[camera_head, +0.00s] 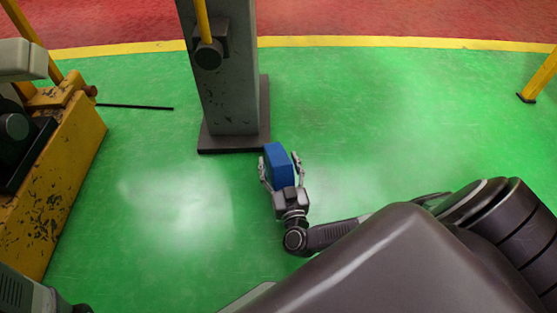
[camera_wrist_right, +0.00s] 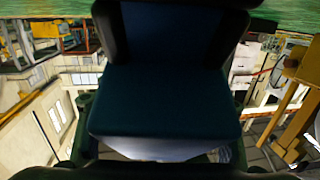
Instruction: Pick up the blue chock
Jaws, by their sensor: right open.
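The blue chock (camera_head: 278,160) is on the green floor in the head view, just in front of the base of the grey post. My right gripper (camera_head: 280,165) is open, with one finger on each side of the chock. Whether the fingers touch its sides I cannot tell. In the right wrist view the chock (camera_wrist_right: 165,100) is large, dark blue and close to the camera, between dark gripper parts. It hides most of what is beyond it. My left gripper is not in view.
The grey post (camera_head: 228,90) stands on a dark base plate (camera_head: 233,144) right behind the chock. A worn yellow machine (camera_head: 60,180) stands at the left. A thin black rod (camera_head: 135,106) lies on the floor. A yellow leg (camera_head: 540,77) is at the far right. Green floor is clear between.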

